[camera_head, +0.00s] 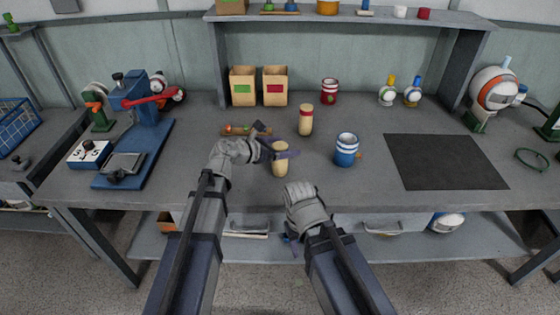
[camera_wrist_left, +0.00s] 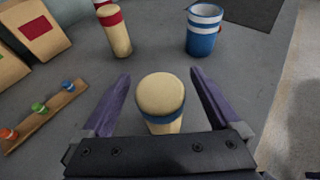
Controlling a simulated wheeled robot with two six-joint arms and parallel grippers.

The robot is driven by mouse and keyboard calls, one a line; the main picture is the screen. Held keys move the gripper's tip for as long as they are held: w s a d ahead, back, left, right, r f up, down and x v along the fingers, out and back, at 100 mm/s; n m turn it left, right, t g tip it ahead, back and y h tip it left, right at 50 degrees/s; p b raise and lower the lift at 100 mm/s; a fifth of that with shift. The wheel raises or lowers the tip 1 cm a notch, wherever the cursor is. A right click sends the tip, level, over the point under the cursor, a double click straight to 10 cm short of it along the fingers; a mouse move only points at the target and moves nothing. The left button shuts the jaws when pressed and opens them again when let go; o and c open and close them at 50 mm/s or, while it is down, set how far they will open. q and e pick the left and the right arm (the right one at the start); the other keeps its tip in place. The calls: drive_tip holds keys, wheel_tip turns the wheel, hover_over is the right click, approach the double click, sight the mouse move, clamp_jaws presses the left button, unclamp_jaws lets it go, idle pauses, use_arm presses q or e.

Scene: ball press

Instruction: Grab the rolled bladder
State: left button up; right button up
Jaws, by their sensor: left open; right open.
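A tan roll with a blue band (camera_head: 280,164) stands upright near the table's front edge; in the left wrist view its rounded top (camera_wrist_left: 160,93) is between the fingers. My left gripper (camera_head: 276,143) is open, its purple fingers on either side of that roll, with gaps showing in the left wrist view. A second tan roll with a red band (camera_head: 305,120) stands upright farther back. My right gripper (camera_head: 291,239) is low at the table's front edge, mostly hidden behind its own wrist, and holds nothing I can see.
A blue-and-white cup (camera_head: 346,150) stands right of the rolls. A wooden strip with coloured knobs (camera_head: 246,130) lies to their left. Two open boxes (camera_head: 243,86) and a red can (camera_head: 329,91) stand behind. A blue press (camera_head: 138,104) is at left, a dark mat (camera_head: 443,162) at right.

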use_arm(q)
drive_tip(key=shift+x, duration=0.85)
drive_tip(key=c, duration=1.5)
wheel_tip(320, 180, up, 10)
drive_tip(key=p, duration=1)
